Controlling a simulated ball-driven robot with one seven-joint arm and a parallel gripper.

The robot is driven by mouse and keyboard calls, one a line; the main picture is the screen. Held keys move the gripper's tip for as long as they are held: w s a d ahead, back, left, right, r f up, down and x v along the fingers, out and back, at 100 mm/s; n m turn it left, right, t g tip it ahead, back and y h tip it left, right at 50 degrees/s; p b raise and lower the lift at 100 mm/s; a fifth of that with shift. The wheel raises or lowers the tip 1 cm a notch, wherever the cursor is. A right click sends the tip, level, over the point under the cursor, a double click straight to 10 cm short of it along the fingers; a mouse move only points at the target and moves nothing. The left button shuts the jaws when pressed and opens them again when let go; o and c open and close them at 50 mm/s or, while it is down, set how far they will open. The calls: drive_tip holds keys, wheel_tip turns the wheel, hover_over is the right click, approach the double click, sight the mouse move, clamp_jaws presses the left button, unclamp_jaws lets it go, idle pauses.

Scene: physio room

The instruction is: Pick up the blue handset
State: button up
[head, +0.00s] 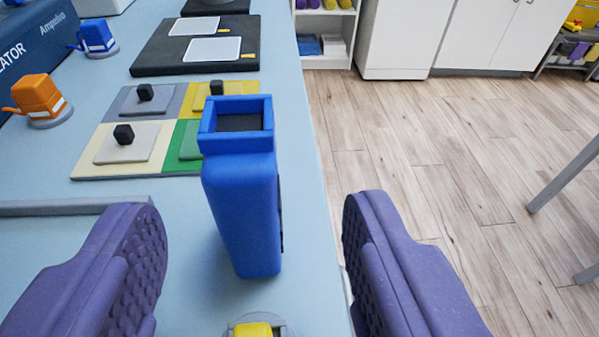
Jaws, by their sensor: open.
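The blue handset (243,205) stands upright on the light blue table, near its right edge. Its top has a raised blue rim around a dark recess. My gripper (250,245) is open, with one purple finger to the left of the handset and one to the right. Both fingers are apart from the handset in the picture, and the right finger overhangs the table's edge. The far side of the handset is hidden.
A board of coloured squares with black knobs (124,134) lies behind the handset. An orange object (38,98) and a small blue one (98,37) stand at left. A yellow-topped piece (253,330) is close in front. Wooden floor lies beyond the right edge.

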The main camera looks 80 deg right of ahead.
sight(238, 192)
drive_tip(key=x, duration=0.2)
drive_tip(key=b+x, duration=0.1)
drive_tip(key=x, duration=0.1)
drive_tip(key=b+x, duration=0.1)
drive_tip(key=x, duration=0.2)
drive_tip(key=shift+w+f, duration=0.1)
drive_tip(key=shift+w, duration=0.2)
clamp_jaws()
